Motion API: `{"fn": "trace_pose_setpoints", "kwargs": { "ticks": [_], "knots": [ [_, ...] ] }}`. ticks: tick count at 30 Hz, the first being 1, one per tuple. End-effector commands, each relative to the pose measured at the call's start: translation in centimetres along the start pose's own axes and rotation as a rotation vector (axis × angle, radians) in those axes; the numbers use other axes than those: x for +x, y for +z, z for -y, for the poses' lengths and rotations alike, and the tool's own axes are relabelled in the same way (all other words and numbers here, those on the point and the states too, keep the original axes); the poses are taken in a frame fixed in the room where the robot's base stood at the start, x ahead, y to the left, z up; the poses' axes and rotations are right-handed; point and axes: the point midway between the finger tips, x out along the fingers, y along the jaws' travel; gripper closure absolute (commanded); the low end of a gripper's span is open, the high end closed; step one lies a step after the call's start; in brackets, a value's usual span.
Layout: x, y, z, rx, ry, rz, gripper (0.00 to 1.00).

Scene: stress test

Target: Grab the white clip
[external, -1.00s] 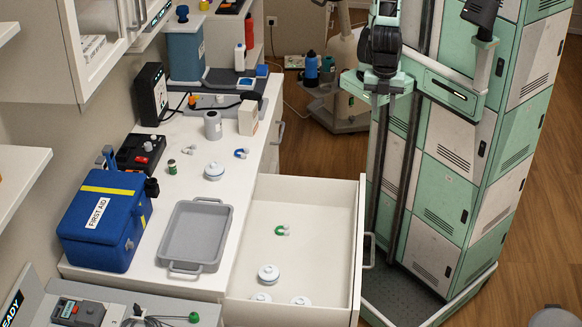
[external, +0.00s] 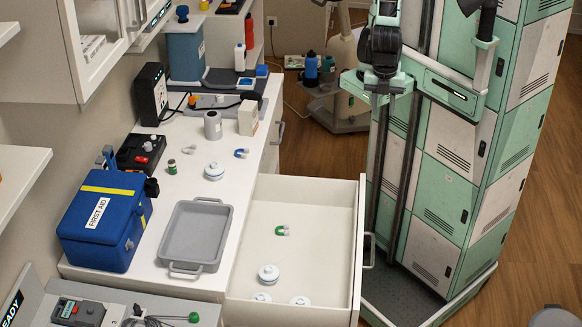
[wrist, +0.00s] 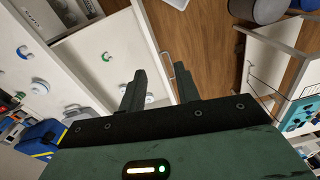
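A small pale, curved piece that looks like the white clip (external: 190,149) lies on the white counter, left of a blue-and-white horseshoe piece (external: 241,153). It is too small to make out clearly, and I cannot pick it out in the wrist view. My gripper (wrist: 160,72) shows in the wrist view with its two dark fingers apart and nothing between them. It hangs high above the counter and open drawer, with the floor behind its fingertips.
The open drawer (external: 317,205) holds a green-and-white horseshoe piece (external: 282,230) and several round white lidded pieces (external: 268,273). On the counter are a grey tray (external: 195,232), a blue first aid box (external: 103,220), a white lidded pot (external: 214,171) and a grey cylinder (external: 213,125).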

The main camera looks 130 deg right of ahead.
Motion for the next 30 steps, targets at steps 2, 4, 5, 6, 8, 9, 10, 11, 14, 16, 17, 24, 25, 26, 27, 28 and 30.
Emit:
{"fn": "trace_pose_setpoints", "kwargs": {
  "ticks": [2, 4, 5, 6, 8, 9, 10, 11, 14, 16, 17, 24, 25, 26, 27, 28, 30],
  "knots": [
    [0.0, 0.0, 0.0, 0.000, 0.000, 0.000, 0.68],
    [0.0, 0.0, 0.0, 0.000, 0.000, 0.000, 0.68],
    [0.0, 0.0, 0.0, 0.000, 0.000, 0.000, 0.68],
    [0.0, 0.0, 0.0, 0.000, 0.000, 0.000, 0.68],
    [0.0, 0.0, 0.0, 0.000, 0.000, 0.000, 0.68],
    [0.0, 0.0, 0.0, 0.000, 0.000, 0.000, 0.68],
    [0.0, 0.0, 0.0, 0.000, 0.000, 0.000, 0.65],
    [0.0, 0.0, 0.0, 0.000, 0.000, 0.000, 0.57],
    [0.0, 0.0, 0.0, 0.000, 0.000, 0.000, 0.36],
    [0.0, 0.0, 0.0, 0.000, 0.000, 0.000, 0.36],
    [0.0, 0.0, 0.0, 0.000, 0.000, 0.000, 0.36],
    [-0.6, -0.1, 0.0, 0.001, 0.000, -0.002, 0.36],
    [-0.9, -0.1, 0.0, 0.001, 0.001, -0.004, 0.36],
    [-1.4, -0.2, 0.0, 0.002, 0.001, -0.005, 0.36],
    [-2.1, -0.2, 0.1, 0.002, 0.001, -0.007, 0.36],
    [-2.8, -0.2, 0.1, 0.002, 0.001, -0.008, 0.36],
    [-4.2, -0.3, 0.1, 0.001, 0.001, -0.008, 0.36]
  ]
}}
